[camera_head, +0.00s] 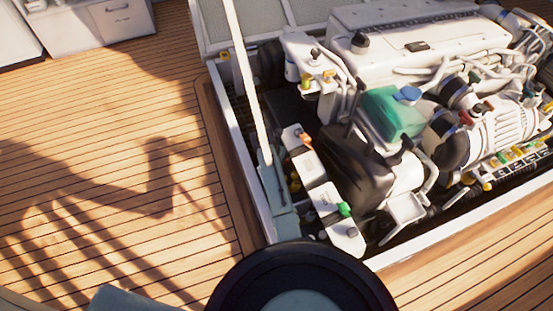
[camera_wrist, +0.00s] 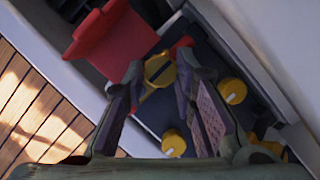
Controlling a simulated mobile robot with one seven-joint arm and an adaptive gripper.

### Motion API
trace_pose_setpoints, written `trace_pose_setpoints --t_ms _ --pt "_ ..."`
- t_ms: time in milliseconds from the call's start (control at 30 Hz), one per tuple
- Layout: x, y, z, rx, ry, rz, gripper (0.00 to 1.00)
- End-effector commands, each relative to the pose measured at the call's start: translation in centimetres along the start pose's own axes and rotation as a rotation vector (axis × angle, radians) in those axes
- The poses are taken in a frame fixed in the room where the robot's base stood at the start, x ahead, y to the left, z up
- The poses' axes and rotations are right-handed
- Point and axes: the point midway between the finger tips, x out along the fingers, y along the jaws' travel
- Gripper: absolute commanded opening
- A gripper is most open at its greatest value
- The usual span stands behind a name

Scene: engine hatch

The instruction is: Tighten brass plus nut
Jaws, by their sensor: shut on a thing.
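A raised red cover (camera_wrist: 112,42) stands just left of the nut. The nut's lower part and the post under it are hidden. I cannot make out my gripper or the nut in the head view.
Two yellow caps (camera_wrist: 232,91) (camera_wrist: 173,143) sit on the dark box near the right finger. A pale hatch wall (camera_wrist: 255,40) runs close on the right. In the head view, the white engine (camera_head: 420,40) fills the hatch; wooden deck (camera_head: 90,110) lies open at left.

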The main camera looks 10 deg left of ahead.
Motion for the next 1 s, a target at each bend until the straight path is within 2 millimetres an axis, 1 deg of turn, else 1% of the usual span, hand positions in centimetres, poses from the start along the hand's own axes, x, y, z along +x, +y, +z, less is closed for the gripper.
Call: trace_pose_setpoints --t_ms 33,300,667,867,1000 --pt "0.00 -0.01 -0.01 0.000 0.000 0.000 0.17" --pt "0.01 -0.02 -0.01 0.000 0.000 -0.001 0.00" --pt "-0.12 0.09 0.03 0.041 0.001 -0.018 0.00" --pt "-0.23 0.23 0.14 0.146 0.000 -0.063 0.00" --pt "-0.25 0.34 0.20 0.255 -0.001 -0.109 0.00"
